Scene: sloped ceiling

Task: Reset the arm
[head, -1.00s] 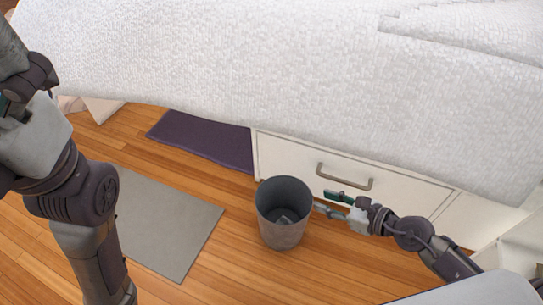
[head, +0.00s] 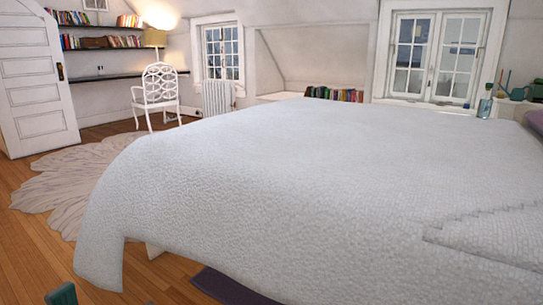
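Only a small dark teal tip of what appears to be my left gripper (head: 62,294) shows at the bottom left edge of the head view. The rest of that gripper and its arm are below the picture, so its opening is hidden. It appears in front of the wooden floor, left of the bed. My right arm and gripper are out of view.
A large bed with a white cover (head: 290,190) fills the middle and right. Wooden floor (head: 35,250) is open at the left, with a pale petal-edged rug (head: 70,180). A white chair (head: 160,92), desk (head: 112,77) and white door (head: 35,85) stand behind.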

